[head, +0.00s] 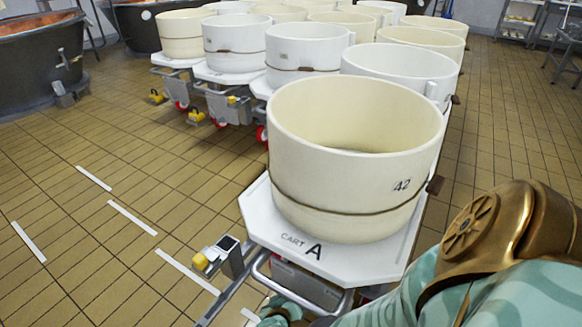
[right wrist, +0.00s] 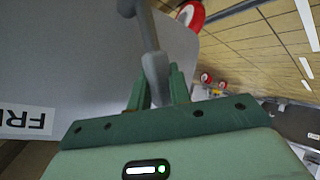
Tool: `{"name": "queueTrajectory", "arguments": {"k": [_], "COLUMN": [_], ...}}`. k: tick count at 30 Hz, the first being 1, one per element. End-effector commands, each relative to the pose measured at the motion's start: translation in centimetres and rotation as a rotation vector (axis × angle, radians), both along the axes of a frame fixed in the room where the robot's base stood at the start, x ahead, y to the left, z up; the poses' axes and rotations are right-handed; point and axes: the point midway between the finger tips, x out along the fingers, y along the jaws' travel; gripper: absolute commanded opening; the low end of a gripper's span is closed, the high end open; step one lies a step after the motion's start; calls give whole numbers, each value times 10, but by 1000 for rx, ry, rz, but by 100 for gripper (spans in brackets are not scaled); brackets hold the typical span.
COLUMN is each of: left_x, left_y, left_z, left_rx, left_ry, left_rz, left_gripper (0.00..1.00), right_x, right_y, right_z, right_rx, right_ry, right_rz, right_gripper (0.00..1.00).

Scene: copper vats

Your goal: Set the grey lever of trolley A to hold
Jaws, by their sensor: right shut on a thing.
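Trolley A (head: 300,233) stands nearest me in the head view, its white top marked "CART A". It carries a cream vat (head: 350,150) marked 42. In the right wrist view the grey lever (right wrist: 150,40) reaches down from a grey panel (right wrist: 70,50). My right gripper (right wrist: 157,84) is shut on the lever's end, with its green fingers on either side. A white label (right wrist: 27,122) on the panel shows the letters "FRE" upside down and is cut off by the picture edge. The head view does not show the lever or the right fingers. My left gripper is not in view.
Other trolleys (head: 232,77) with vats stand close behind trolley A. Red wheels (right wrist: 190,15) show near the lever. Tiled floor (head: 110,150) with white marks is clear on the left.

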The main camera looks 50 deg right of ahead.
Motion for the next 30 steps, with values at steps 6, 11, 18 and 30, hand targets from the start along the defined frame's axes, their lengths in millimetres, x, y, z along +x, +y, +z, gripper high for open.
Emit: {"name": "queueTrajectory", "arguments": {"k": [6,11,18,30], "left_x": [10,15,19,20], "left_y": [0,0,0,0], "left_z": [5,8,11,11], "left_rx": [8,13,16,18], "left_ry": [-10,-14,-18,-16], "left_rz": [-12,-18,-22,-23], "left_gripper": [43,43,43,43], "right_x": [6,8,10,10], "right_y": [1,1,1,1], "right_z": [-3,-5,-5,-5], "right_rx": [-4,-7,-9,-10], "right_ry": [59,87,107,109], "right_rz": [3,4,6,7], "right_gripper": [0,0,0,0]}}
